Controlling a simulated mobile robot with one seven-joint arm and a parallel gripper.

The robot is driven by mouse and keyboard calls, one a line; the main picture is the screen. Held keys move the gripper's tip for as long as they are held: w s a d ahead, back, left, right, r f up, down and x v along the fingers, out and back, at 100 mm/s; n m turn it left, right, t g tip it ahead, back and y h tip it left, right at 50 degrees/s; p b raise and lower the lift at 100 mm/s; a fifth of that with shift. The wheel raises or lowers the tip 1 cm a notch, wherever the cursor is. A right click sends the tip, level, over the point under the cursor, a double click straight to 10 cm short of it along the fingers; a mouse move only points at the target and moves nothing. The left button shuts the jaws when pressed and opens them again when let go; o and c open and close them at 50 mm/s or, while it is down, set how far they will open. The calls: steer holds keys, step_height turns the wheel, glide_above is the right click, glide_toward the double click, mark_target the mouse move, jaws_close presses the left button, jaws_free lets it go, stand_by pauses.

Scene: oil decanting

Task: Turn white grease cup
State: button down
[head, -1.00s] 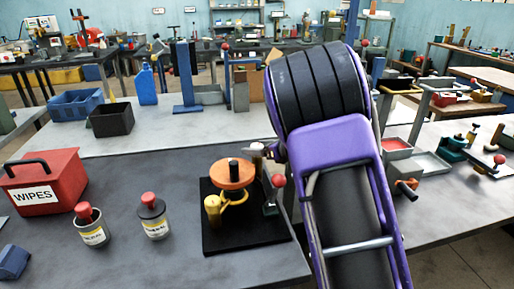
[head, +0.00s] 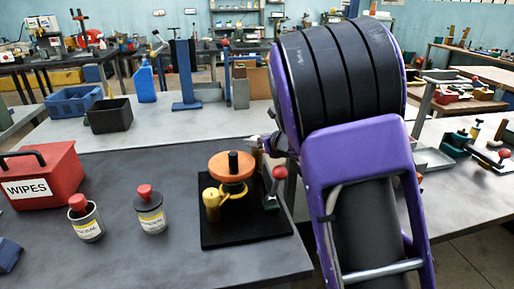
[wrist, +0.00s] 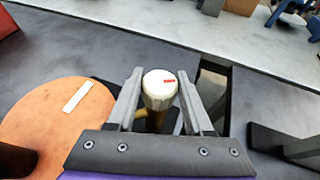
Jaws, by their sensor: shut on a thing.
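The white grease cup (wrist: 158,84) is round, with a small red mark on its top, and sits on a brass-coloured stem in the wrist view. My gripper (wrist: 160,88) has one finger on each side of it and is shut on it. In the head view my gripper (head: 258,143) is behind the orange disc, and the cup is too small or hidden to make out. The orange disc (head: 226,164) with its dark post tops the fixture, beside a brass cup (head: 211,204). The disc also shows left of my gripper in the wrist view (wrist: 50,125), with a white stripe.
The fixture stands on a black base plate (head: 245,229) near the table's right edge. A red-knobbed lever (head: 278,178) is close to my gripper. Two labelled cans (head: 150,215) (head: 86,222) and a red WIPES box (head: 45,180) stand left, with bare table between.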

steer(key=m+h, duration=0.1)
steer(key=h, duration=0.1)
steer(key=m+t+h, duration=0.1)
steer(key=m+h, duration=0.1)
steer(key=shift+s+a+f+m, duration=0.1)
steer(key=shift+a+m, duration=0.1)
steer(key=shift+m, duration=0.1)
steer(key=shift+d+m+t+h, duration=0.15)
steer(key=shift+m+t+h, duration=0.15)
steer(key=shift+m+h, duration=1.1)
steer(key=shift+h, duration=0.4)
steer(key=shift+c, duration=1.5)
jaws_free()
steer(key=d+p+v, duration=0.1)
steer(key=p+v, duration=1)
steer(key=v, duration=0.6)
steer(key=shift+s+a, duration=0.2)
steer(key=shift+a, duration=0.15)
